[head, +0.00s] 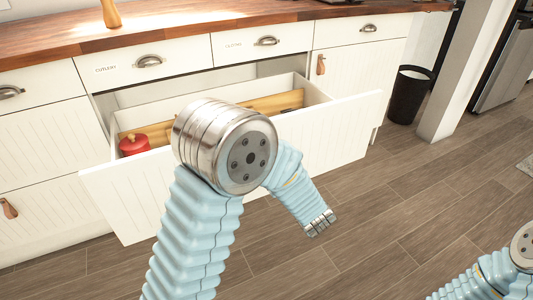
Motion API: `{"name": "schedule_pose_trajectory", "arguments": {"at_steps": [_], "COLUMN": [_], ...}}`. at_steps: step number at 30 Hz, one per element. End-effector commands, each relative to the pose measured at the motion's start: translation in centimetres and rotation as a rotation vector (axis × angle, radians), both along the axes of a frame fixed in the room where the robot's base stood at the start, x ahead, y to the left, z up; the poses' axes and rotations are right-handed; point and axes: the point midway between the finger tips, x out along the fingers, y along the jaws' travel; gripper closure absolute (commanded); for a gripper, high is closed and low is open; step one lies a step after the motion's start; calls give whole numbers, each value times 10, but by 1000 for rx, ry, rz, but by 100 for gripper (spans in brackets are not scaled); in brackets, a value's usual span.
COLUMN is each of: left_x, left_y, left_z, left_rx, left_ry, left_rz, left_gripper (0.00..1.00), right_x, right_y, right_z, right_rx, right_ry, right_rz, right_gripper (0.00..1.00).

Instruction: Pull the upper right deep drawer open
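A deep white drawer (345,130) under the two shallow labelled drawers stands pulled well out of the counter. Its front panel is away from the cabinet and its inside shows. A red lidded pot (134,144) and long wooden pieces (270,102) lie in it. My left arm crosses in front of the drawer and hides part of its front, including any handle there. The arm's metal end (319,222) points down over the floor, apart from the drawer front; its fingers cannot be made out clearly. My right arm shows only at the bottom right corner, with its gripper out of view.
Shallow drawers (150,65) with cup handles sit closed under the wooden countertop (190,33). A closed cabinet with a leather pull (320,64) is at right. A black bin (408,95) stands by a white post (462,75). The wooden floor (400,210) at right is clear.

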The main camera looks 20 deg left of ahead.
Motion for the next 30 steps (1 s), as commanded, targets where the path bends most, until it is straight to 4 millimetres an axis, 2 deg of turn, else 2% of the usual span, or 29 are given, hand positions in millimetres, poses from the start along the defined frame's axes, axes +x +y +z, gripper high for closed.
{"name": "schedule_pose_trajectory", "arguments": {"at_steps": [15,16,20,30], "left_x": [-3,-3,-3,-5], "left_y": [-4,-4,-4,-6], "left_z": [0,0,0,0], "left_rx": [0,0,0,0], "left_ry": [0,0,0,0], "left_rz": [-1,-1,-1,-2], "left_gripper": [100,72,52,51], "right_x": [0,0,0,0], "right_y": [0,0,0,0], "right_z": [0,0,0,0], "right_rx": [0,0,0,0], "right_ry": [0,0,0,0], "right_rz": [0,0,0,0], "right_gripper": [41,41,41,41]}}
